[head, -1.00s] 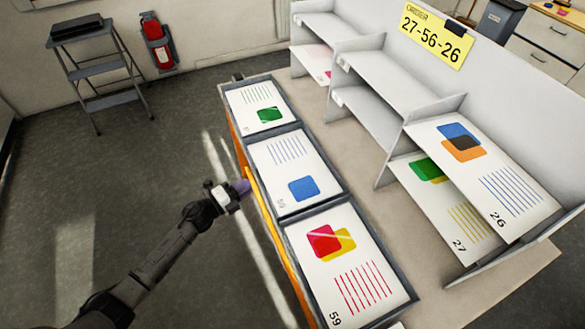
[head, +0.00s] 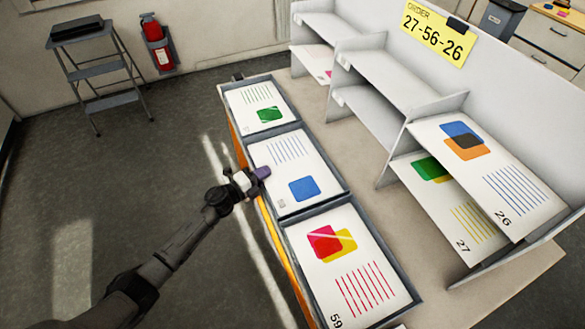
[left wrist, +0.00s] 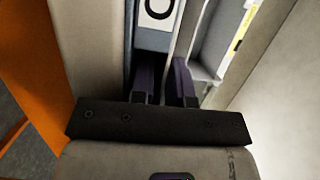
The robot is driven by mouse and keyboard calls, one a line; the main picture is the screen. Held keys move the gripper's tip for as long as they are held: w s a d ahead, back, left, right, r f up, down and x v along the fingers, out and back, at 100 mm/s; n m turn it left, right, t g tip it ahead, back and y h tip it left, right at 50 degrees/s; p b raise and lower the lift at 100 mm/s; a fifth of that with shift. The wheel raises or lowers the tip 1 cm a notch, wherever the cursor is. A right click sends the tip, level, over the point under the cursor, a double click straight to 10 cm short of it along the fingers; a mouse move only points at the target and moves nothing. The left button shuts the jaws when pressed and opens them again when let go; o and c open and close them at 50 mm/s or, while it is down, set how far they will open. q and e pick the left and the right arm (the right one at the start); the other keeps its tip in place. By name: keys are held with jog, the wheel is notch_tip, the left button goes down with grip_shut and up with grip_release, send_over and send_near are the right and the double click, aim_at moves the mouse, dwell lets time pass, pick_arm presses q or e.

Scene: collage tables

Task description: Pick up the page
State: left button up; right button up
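Three pages lie in a row of grey trays in the head view. The far page (head: 262,97) has a green shape and green lines. The middle page (head: 285,150) has a blue shape and blue lines; its number is too small to read. The near page (head: 322,275) shows red and yellow shapes and 59. My left gripper (head: 262,173) is over the left edge of the middle tray (head: 333,200). In the left wrist view its dark purple fingers (left wrist: 164,82) stand apart, with no page seen gripped between them. My right gripper is not in view.
Pages 27 (head: 465,238) and 26 (head: 515,205) lie in the rack (head: 385,70) at right, under a yellow order sign (head: 432,32) reading 27-56-26. A step stool (head: 105,75) stands at far left. Floor left of the trays is clear.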

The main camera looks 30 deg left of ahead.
pick_arm(q)
jog(key=shift+c, duration=0.5)
grip_shut()
